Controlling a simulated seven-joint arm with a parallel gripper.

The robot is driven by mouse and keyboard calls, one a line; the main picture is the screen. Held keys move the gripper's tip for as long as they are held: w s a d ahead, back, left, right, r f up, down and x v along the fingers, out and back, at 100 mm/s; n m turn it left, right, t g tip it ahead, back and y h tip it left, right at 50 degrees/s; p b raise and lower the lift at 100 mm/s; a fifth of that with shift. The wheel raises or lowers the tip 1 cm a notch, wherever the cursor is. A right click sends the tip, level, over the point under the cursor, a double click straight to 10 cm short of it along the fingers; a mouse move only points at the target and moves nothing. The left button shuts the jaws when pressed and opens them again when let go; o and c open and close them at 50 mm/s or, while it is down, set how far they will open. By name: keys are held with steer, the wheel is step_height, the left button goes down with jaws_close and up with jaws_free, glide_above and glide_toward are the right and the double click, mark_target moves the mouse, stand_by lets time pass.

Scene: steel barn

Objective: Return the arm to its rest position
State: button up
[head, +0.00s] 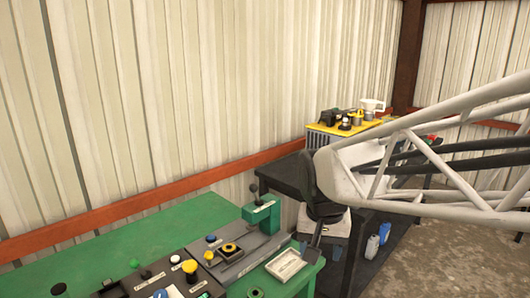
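My white lattice arm (400,165) reaches in from the right edge. Its near end has a dark rounded joint, with dark parts hanging below it. My gripper (313,248) appears to be the dark narrow part at the lower end, just above the right edge of the green table. The fingers cannot be told apart, so I cannot see whether it is open or shut, or whether it holds anything. I cannot tell whether it touches the tray beside it.
The green table (135,238) carries labelled control boxes with knobs, a green block (262,214) and a pale tray (286,264). A dark table (284,174) behind holds a yellow-topped crate (322,129). Blue and white jugs stand below. A corrugated wall (200,80) closes the back.

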steer(key=s+d+f+n, duration=0.1)
steer(key=s+d, duration=0.2)
steer(key=s, duration=0.4)
steer(key=s+d+f+n+t, duration=0.1)
steer(key=s+d, duration=0.3)
steer(key=s, duration=0.3)
